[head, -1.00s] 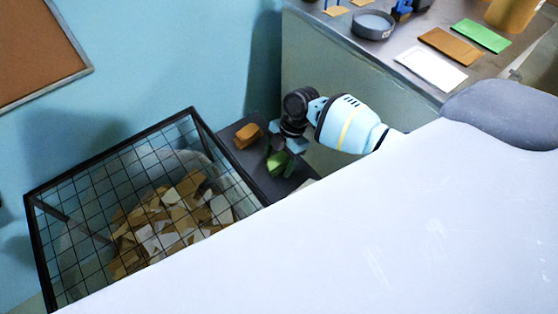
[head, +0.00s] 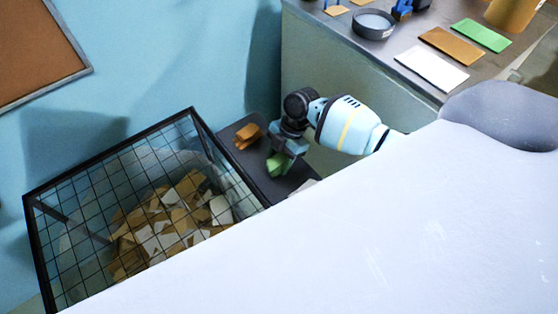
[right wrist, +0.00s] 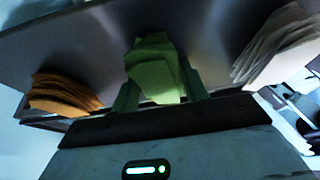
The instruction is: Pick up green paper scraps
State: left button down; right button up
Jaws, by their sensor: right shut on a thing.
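The green paper scraps (head: 279,165) are a small stack on the dark shelf (head: 256,179) between the wire bin and the counter. They also show in the right wrist view (right wrist: 155,72), at the upper middle. My right gripper (head: 287,155) reaches down over them, with its fingers on both sides of the stack; in the right wrist view (right wrist: 158,90) it is shut on the green scraps. The gripper partly covers the stack in the head view. I cannot tell whether the stack is clear of the shelf. My left gripper is not in view.
A brown scrap stack (head: 248,135) lies on the shelf beside the green one, and a white stack (right wrist: 275,45) is on the other side. A wire bin (head: 120,150) holding brown and white scraps stands left. The counter (head: 385,65) carries flat sheets and a round dish.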

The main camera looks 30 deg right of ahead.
aim_at(279, 158)
jog(key=shift+r, duration=0.15)
notch_tip(279, 158, up, 10)
jog(key=shift+r+p, duration=0.1)
jog(key=shift+p, duration=0.35)
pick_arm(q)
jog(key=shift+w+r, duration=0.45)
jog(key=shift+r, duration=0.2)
